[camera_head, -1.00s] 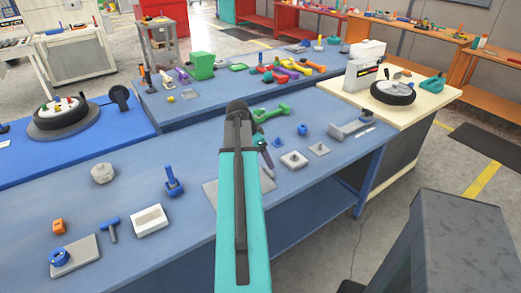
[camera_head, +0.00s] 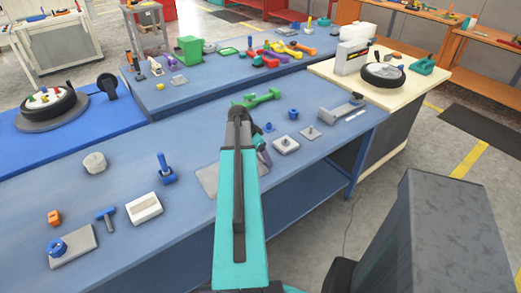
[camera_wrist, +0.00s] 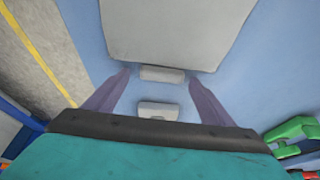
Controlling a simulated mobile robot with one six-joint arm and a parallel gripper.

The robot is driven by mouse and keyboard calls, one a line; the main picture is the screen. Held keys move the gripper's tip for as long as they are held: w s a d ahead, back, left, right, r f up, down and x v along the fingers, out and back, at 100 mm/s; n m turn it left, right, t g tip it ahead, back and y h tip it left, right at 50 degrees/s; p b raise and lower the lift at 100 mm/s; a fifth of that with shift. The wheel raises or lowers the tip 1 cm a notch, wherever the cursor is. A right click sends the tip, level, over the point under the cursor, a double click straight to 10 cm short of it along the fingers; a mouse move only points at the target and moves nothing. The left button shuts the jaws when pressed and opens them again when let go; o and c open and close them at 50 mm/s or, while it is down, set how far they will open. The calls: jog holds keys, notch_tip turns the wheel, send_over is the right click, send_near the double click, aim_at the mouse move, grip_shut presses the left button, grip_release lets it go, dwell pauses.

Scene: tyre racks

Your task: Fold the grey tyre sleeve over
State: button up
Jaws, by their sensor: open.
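The grey tyre sleeve appears to be the flat grey sheet (camera_head: 208,182) on the blue workbench, partly hidden behind my arm in the head view. In the wrist view a large pale grey sheet (camera_wrist: 170,28) fills the top middle, with a short grey tab (camera_wrist: 162,74) at its near edge. A separate small grey piece (camera_wrist: 157,112) lies closer to my wrist. My gripper (camera_wrist: 158,80) is open, its two purple fingers spread on either side of the tab. I cannot tell whether they touch it. In the head view only part of my gripper (camera_head: 263,150) shows beside the arm.
The blue workbench (camera_head: 110,195) also holds a white box (camera_head: 144,208), a blue-handled tool (camera_head: 166,170), a round grey block (camera_head: 95,163) and a green tool (camera_head: 257,97). A wheel (camera_head: 383,75) lies on the cream table at right. The bench's front edge is close to my arm.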

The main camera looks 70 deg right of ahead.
jog(key=c, duration=1)
jog(key=shift+c, duration=0.7)
jog(key=shift+r, duration=0.1)
